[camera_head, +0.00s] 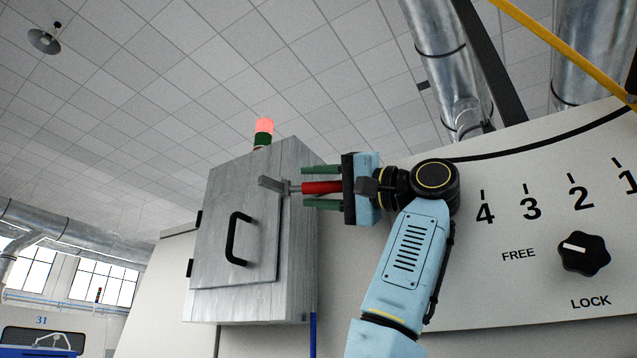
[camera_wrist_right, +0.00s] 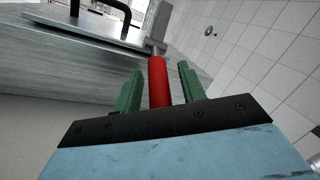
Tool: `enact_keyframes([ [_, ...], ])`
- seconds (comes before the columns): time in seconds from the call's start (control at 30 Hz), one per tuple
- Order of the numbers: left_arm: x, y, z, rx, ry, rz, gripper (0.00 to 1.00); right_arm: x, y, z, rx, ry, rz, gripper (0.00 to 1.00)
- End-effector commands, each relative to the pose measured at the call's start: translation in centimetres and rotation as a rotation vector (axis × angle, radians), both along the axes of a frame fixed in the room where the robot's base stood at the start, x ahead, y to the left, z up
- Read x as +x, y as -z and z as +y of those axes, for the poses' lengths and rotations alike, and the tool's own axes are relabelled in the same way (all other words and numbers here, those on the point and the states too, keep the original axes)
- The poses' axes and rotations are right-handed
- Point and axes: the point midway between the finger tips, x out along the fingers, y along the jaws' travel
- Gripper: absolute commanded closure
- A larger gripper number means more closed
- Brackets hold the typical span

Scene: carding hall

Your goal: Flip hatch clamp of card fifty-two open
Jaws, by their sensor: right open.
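The hatch clamp has a red handle (camera_head: 322,187) and a grey metal arm (camera_head: 272,185) lying against the hatch door (camera_head: 220,255) of a grey metal box. The red handle also shows in the right wrist view (camera_wrist_right: 158,82). My right gripper (camera_head: 306,187) is open, its two green fingers above and below the red handle. In the right wrist view the fingers (camera_wrist_right: 158,90) stand either side of the handle, with a gap visible at least on the right. The door has a black pull handle (camera_head: 236,238). My left gripper is not in view.
A red and green signal lamp (camera_head: 263,131) stands on top of the box. To the right is a pale panel with numbers and a black knob (camera_head: 583,254) between FREE and LOCK. A yellow bar (camera_head: 560,45) crosses the upper right, beside metal ducts (camera_head: 440,70).

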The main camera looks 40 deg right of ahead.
Motion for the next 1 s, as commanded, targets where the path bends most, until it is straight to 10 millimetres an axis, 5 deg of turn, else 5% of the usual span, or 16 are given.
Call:
enact_keyframes([
  [0.53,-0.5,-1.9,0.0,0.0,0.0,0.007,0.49,-0.2,-8.0,0.1,0.0,-0.002,-0.003,0.59],
  [1.0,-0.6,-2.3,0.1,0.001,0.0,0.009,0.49,-0.1,-9.8,-0.1,0.0,0.001,-0.001,0.59],
])
